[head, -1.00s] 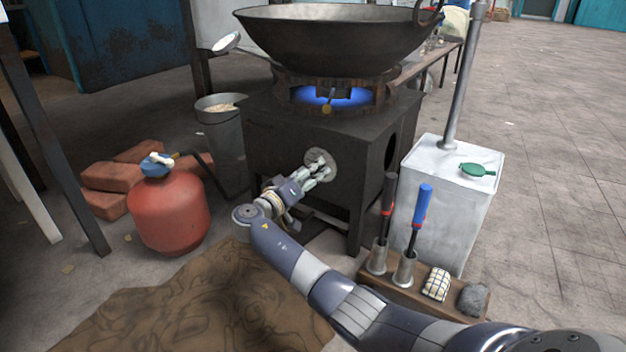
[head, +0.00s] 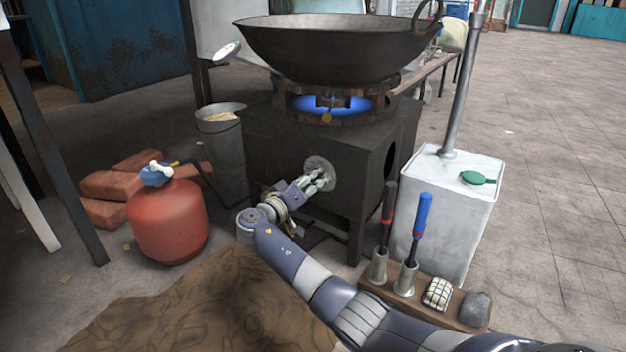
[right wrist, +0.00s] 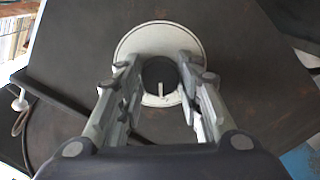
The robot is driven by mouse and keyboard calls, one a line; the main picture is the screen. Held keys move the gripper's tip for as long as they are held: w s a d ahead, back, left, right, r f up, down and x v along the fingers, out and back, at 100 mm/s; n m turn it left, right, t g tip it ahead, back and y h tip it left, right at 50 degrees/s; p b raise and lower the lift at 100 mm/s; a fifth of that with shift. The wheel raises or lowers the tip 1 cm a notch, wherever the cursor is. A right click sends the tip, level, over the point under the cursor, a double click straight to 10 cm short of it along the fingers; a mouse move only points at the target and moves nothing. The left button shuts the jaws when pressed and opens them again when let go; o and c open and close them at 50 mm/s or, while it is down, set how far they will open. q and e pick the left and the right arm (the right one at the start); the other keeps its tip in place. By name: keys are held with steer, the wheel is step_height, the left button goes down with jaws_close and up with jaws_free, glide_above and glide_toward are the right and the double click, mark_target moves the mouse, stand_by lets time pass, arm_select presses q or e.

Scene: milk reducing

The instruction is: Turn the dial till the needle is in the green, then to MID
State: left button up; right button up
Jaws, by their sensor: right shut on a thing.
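The dial, a dark round knob (right wrist: 158,74) with a pale pointer mark, sits on a pale round plate (right wrist: 185,38). The plate also shows on the stove front in the head view (head: 317,162). My right gripper (head: 321,181) is shut on the dial, its fingers on either side of the knob in the right wrist view (right wrist: 160,88). The pointer mark points toward the bottom of that view. My left gripper is not in view.
A dark wok (head: 340,50) sits over a blue flame (head: 350,103) on the black stove (head: 290,145). A red gas cylinder (head: 168,222) stands left. A white metal can (head: 450,220) and a wooden block with tools (head: 445,312) stand right of the stove.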

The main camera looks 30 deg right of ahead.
steer(key=shift+n+p, duration=5.2)
steer(key=shift+n, duration=2.6)
steer(key=o, duration=1.1)
steer(key=shift+c, duration=0.2)
steer(key=shift+a, duration=0.1)
steer(key=v, duration=1.2)
